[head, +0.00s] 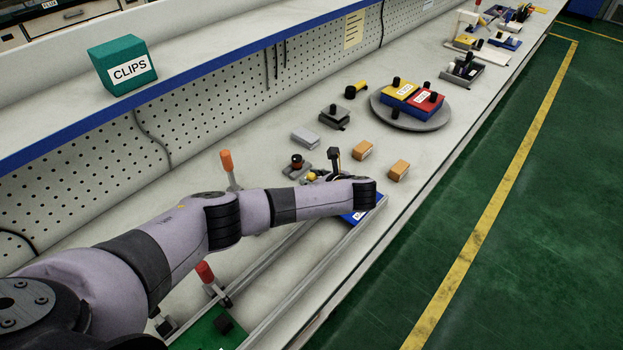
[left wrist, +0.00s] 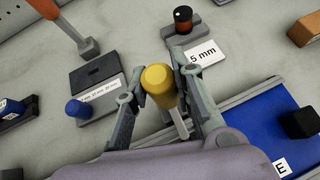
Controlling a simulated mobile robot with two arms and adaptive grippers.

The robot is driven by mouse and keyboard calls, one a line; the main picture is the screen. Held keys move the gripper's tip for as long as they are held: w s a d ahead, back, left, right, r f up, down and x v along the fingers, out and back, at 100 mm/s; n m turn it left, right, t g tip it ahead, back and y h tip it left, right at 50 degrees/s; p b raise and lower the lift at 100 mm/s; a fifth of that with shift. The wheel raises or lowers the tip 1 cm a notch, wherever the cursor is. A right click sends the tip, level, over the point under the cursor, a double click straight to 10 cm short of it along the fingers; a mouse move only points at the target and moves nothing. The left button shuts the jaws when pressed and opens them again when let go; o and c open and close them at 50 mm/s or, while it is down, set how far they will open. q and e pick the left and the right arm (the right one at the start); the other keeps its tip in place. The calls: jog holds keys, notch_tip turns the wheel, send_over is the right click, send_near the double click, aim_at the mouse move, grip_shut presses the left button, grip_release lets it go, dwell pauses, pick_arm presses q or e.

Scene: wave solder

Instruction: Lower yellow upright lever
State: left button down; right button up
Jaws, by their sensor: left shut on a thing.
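The yellow lever shows in the left wrist view as a rounded yellow knob (left wrist: 159,80) on a grey stem. My left gripper (left wrist: 164,75) has its two grey fingers on either side of the knob and is shut on it. In the head view only a small piece of the yellow knob (head: 312,177) shows behind my left arm, and my left fingers are mostly hidden there. The lever's base and exact tilt cannot be made out. My right gripper is not in view.
An orange-handled lever (head: 226,161) and a red-handled lever (head: 205,272) stand near my left arm. A blue plate with a black knob (left wrist: 299,122) lies beside the gripper. Orange blocks (head: 399,170) and a round turntable (head: 383,105) lie beyond. A CLIPS box (head: 112,82) sits on the shelf.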

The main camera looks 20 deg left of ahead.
pick_arm(q)
jog(key=c, duration=1.3)
grip_release()
jog(key=shift+c, duration=0.2)
jog(key=shift+d, duration=0.15)
jog(key=v, duration=1.1)
jog(key=shift+s+d+r, duration=0.2)
jog(key=shift+d+r, duration=0.05)
